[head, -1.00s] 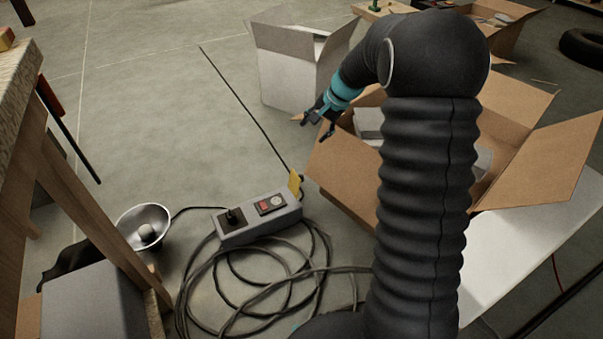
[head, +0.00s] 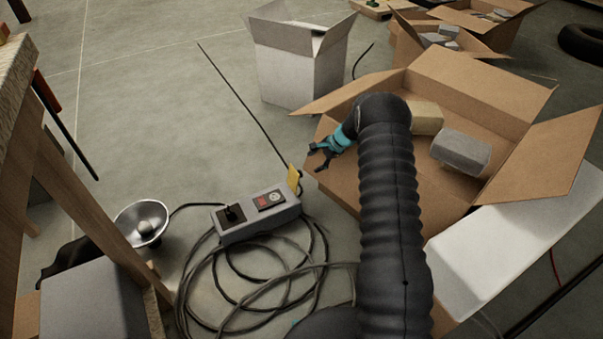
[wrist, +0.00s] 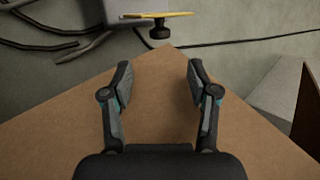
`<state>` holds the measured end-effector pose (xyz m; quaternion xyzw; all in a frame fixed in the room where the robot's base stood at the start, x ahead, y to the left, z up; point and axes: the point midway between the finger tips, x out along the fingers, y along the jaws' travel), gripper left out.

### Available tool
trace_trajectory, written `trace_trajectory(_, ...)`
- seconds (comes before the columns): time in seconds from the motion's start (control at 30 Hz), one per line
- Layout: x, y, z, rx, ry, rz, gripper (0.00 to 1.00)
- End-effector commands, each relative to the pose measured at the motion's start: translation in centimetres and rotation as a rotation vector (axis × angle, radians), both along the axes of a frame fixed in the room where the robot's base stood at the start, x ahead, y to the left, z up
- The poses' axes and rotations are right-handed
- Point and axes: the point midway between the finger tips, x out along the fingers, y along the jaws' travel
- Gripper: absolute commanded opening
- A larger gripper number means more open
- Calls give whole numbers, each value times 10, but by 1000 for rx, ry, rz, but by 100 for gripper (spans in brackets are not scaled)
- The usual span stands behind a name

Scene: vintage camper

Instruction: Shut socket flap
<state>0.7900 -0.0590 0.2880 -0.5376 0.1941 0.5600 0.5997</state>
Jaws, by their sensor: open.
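The grey socket box (head: 258,217) lies on the floor with a plug in its left part and an open round socket on its right part. The yellow flap (head: 294,177) stands up at the box's right end, open. In the wrist view the flap (wrist: 165,14) shows nearly edge-on at the top, with a dark knob (wrist: 159,30) below it, beside the box (wrist: 118,10). My gripper (head: 317,160) is open and empty, right of the flap and slightly above it in the head view. Its spread fingers (wrist: 160,70) show over a cardboard flap, apart from the yellow flap.
A large open carton (head: 470,200) with packages stands just right of my gripper, one cardboard flap (wrist: 160,120) beneath it. Coiled cable (head: 265,285) lies in front of the box. A lamp (head: 142,223) and wooden bench legs (head: 90,205) are left.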

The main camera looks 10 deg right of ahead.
Motion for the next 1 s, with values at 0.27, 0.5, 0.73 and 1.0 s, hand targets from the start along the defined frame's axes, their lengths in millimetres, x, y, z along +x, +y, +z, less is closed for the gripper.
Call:
trace_trajectory(0.27, 14, 25, -44, -1, 2, 2, 60)
trace_trajectory(0.5, 25, 41, -74, -1, 1, 2, 60)
trace_trajectory(0.73, 30, 48, -87, -1, 1, 0, 60)
trace_trajectory(1.0, 30, 48, -87, -2, 0, 1, 60)
